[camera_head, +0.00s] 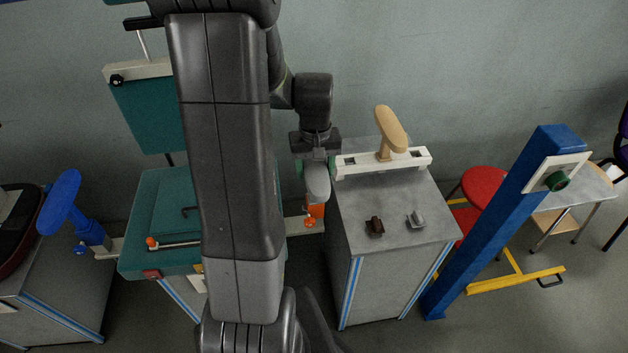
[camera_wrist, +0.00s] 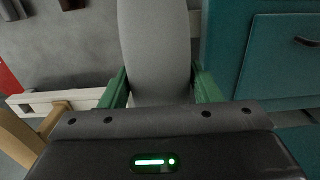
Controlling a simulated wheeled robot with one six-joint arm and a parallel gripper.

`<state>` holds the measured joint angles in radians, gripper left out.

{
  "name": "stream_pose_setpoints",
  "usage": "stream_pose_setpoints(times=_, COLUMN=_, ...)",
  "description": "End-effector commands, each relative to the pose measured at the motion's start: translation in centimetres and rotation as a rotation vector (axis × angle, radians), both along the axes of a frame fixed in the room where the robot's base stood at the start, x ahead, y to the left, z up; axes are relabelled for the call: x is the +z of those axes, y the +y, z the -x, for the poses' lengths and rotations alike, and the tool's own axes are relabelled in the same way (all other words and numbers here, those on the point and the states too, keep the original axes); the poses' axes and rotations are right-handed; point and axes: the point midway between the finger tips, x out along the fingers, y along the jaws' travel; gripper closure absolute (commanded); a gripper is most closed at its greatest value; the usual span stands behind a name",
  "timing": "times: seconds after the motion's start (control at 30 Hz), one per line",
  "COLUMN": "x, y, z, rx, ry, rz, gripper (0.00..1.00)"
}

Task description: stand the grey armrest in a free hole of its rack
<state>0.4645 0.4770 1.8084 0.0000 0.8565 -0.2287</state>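The grey armrest (camera_head: 317,184) is between the green fingers of my gripper (camera_head: 317,166), just left of the cabinet. In the wrist view the grey armrest (camera_wrist: 155,45) fills the middle, with a green finger of my gripper (camera_wrist: 160,88) against each side. Its lower end overlaps an orange fitting (camera_head: 315,212) by the chair; I cannot tell whether they touch. The white rack (camera_head: 410,161) lies along the cabinet top, to the right of my gripper. A tan armrest (camera_head: 390,128) stands in its middle. Dark square holes show near both ends of the rack.
A brown piece (camera_head: 375,226) and a grey piece (camera_head: 416,219) lie on the cabinet top (camera_head: 400,250) in front of the rack. The teal chair (camera_head: 150,190) is left, partly behind my arm, with a blue armrest (camera_head: 60,202). A blue post (camera_head: 505,220) stands right.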

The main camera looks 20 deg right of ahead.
Motion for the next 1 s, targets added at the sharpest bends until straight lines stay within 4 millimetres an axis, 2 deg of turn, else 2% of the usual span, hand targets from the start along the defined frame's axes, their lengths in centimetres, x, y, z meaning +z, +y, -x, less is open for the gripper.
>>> stream_pose_setpoints(times=0.03, x=0.0, y=0.0, z=0.0, rx=0.000, ry=0.000, rz=0.000, gripper=0.54)
stream_pose_setpoints(times=0.13, x=0.0, y=0.0, z=0.0, rx=0.000, ry=0.000, rz=0.000, gripper=0.74)
stream_pose_setpoints(times=0.17, x=0.0, y=0.0, z=0.0, rx=0.000, ry=0.000, rz=0.000, gripper=0.75)
stream_pose_setpoints(times=1.0, x=2.5, y=0.0, z=-0.1, rx=0.000, ry=-0.002, rz=0.001, gripper=0.75)
